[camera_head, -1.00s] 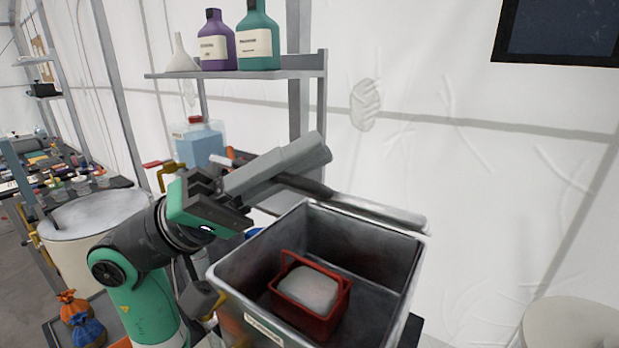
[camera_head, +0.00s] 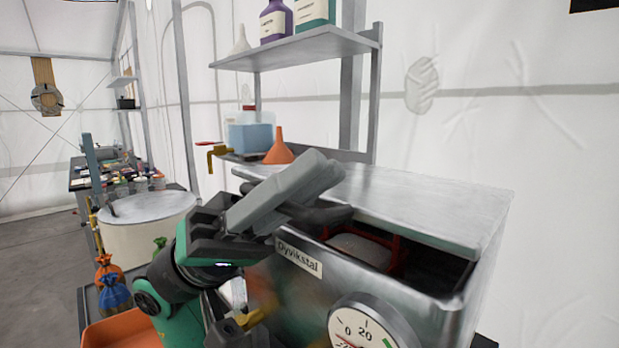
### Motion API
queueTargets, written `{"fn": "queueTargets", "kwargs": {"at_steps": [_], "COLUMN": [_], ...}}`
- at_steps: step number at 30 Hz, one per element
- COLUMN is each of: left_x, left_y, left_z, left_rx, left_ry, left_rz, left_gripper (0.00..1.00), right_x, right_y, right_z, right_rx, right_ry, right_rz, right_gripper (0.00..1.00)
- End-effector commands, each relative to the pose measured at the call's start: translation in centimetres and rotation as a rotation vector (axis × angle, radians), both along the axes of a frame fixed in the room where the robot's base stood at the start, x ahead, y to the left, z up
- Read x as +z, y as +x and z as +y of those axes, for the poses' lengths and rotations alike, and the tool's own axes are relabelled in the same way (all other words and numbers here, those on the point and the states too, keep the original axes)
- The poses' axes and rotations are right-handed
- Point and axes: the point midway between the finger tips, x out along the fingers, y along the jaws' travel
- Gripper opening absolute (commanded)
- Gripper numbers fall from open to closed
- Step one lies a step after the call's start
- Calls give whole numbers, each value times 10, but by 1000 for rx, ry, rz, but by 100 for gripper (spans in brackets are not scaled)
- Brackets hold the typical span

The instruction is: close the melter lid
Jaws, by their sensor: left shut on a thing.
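A dark gap remains between the lid's front edge and the box's front rim. A red basket (camera_head: 398,255) holding a pale block (camera_head: 360,250) shows inside through this gap. My left gripper (camera_head: 322,195) is at the lid's front left edge, shut on what seems to be the lid's dark handle; the fingers hide most of the grip. My right gripper is out of view.
A shelf (camera_head: 300,46) with bottles stands behind the melter. An orange funnel (camera_head: 278,148) and a blue container (camera_head: 250,132) are behind the lid. A white drum (camera_head: 145,225), small sacks (camera_head: 113,290) and an orange tray (camera_head: 122,332) are at left.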

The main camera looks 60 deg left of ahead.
Motion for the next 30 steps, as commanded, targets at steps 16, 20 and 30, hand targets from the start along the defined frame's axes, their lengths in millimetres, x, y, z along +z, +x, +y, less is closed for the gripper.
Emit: {"fn": "queueTargets", "kwargs": {"at_steps": [16,20,30], "left_x": [1,1,8], "left_y": [-2,-2,-2], "left_z": [-1,-1,-1], "left_rx": [-3,-3,-2], "left_ry": [1,0,0], "left_rz": [-7,-6,-5], "left_gripper": [26,26,26], "right_x": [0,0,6], "right_y": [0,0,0], "right_z": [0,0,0], "right_rx": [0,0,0], "right_ry": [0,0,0], "right_rz": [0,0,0], "right_gripper": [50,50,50]}}
